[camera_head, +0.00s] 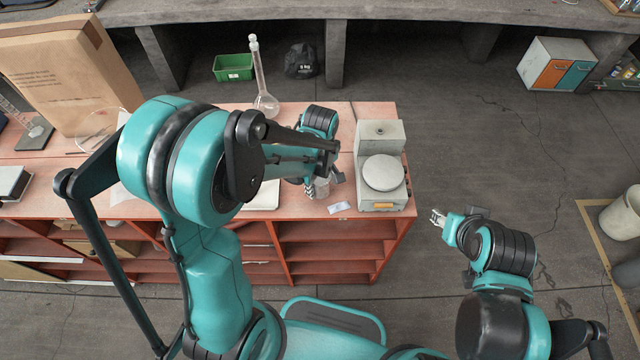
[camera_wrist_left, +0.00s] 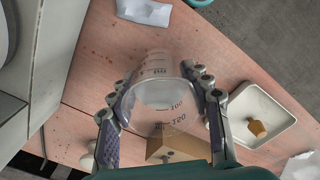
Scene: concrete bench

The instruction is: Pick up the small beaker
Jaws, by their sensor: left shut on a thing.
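The small beaker (camera_wrist_left: 165,92) is clear glass with dark volume marks, and in the left wrist view it stands between the two finger pads of my left gripper (camera_wrist_left: 163,112). The fingers touch it on both sides and are shut on it. In the head view the beaker (camera_head: 321,189) is partly hidden under my left gripper (camera_head: 328,181), near the front edge of the red bench (camera_head: 333,222). I cannot tell whether its base touches the bench. My right gripper (camera_head: 438,217) hangs over the floor to the right, away from the bench; its finger gap is too small to judge.
A balance with a round pan (camera_head: 382,173) stands just right of the beaker. A tall flask (camera_head: 263,88) stands behind. A white tray (camera_wrist_left: 262,112) with a tan piece, a wooden block (camera_wrist_left: 178,146) and a paper (camera_wrist_left: 146,11) lie close by.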

